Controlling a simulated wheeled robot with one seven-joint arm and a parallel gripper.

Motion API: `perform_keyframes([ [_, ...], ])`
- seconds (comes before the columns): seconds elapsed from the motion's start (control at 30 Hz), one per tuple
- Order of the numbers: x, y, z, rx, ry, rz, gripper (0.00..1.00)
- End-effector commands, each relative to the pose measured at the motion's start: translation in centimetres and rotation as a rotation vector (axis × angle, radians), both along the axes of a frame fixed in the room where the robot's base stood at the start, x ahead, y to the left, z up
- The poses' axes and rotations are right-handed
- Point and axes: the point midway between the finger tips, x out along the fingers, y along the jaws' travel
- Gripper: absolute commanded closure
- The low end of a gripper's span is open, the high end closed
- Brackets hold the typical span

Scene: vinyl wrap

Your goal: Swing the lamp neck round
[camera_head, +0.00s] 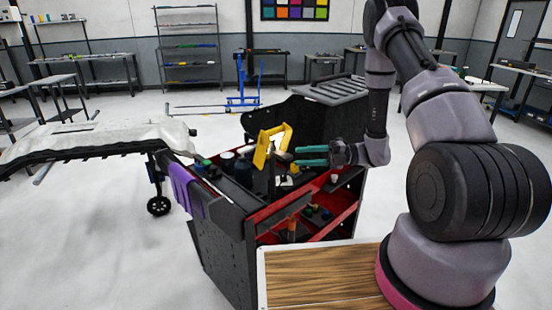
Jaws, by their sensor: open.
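A yellow angled piece, which looks like the lamp (261,150), stands on the red and black tool cart. A bright patch shows inside its frame. Its neck joint is too small to make out clearly. My gripper (298,156) is at the right of the yellow piece, with its two teal fingers pointing left. The fingers are apart, one above the other, and nothing clear shows between them. The fingertips are close to the lamp's right side; I cannot tell whether they touch it.
The cart (222,245) carries dark containers (244,170) and small items around the lamp. A purple cloth (186,190) hangs over its left side. A pale panel on a stand (95,137) is at the left.

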Motion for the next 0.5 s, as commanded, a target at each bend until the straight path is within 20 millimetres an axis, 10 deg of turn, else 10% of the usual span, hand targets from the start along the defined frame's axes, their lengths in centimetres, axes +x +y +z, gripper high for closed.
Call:
perform_keyframes([
  [0.5,-0.1,8.3,0.1,-0.001,-0.003,0.003,0.57],
])
